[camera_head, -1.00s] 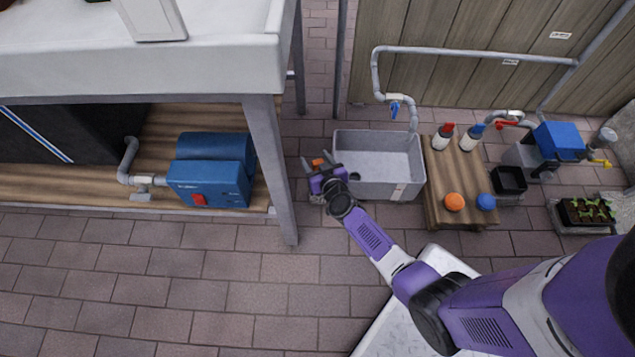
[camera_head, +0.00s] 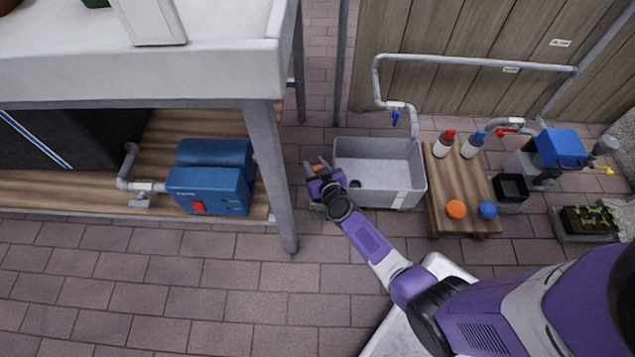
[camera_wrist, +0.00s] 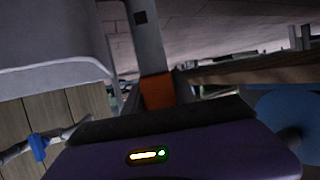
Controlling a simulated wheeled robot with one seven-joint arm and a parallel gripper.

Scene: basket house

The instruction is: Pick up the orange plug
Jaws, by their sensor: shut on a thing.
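The orange plug (camera_head: 319,168) is a small block between the fingers of my gripper (camera_head: 316,166). My gripper is shut on it and holds it beside the left wall of the grey basin (camera_head: 376,164). In the wrist view the orange plug (camera_wrist: 157,91) shows as an orange block against a grey finger, above the dark edge of my gripper's body. Its lower part is hidden. A dark round spot, perhaps a drain hole, shows in the basin near its front left corner.
A wooden pallet table (camera_head: 446,179) right of the basin bears red- and blue-topped bottles, an orange round piece (camera_head: 456,209) and a blue one (camera_head: 488,209). A table leg (camera_head: 270,175) stands left of my gripper. A blue pump (camera_head: 210,180) sits on the shelf. Paved floor in front is clear.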

